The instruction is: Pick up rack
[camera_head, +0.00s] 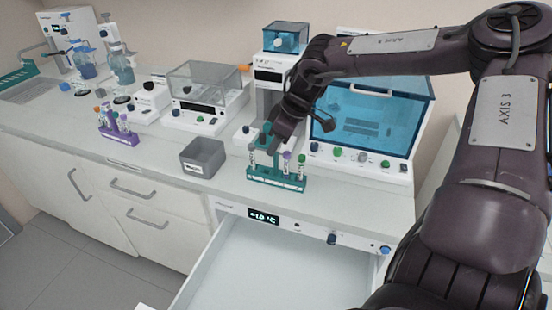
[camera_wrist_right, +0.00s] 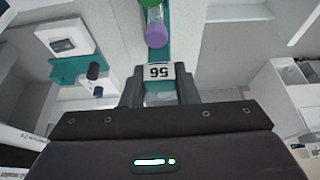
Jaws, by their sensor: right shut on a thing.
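The teal tube rack (camera_head: 276,179) stands near the front edge of the bench, upright, with several capped tubes in it. My right gripper (camera_head: 268,146) reaches down from above and is shut on the rack's upright part. In the right wrist view the gripper (camera_wrist_right: 160,88) has its fingers either side of a teal part of the rack (camera_wrist_right: 165,57) with a label reading 56. A purple-capped tube (camera_wrist_right: 157,34) and a green-capped one show beyond. I cannot tell whether the rack's base is clear of the bench. My left gripper is not in view.
A purple tube rack (camera_head: 118,132) stands to the left, with a grey open box (camera_head: 203,157) between. A blue-lidded machine (camera_head: 370,120) stands behind on the right. A white drawer (camera_head: 262,268) is open below the bench's front edge.

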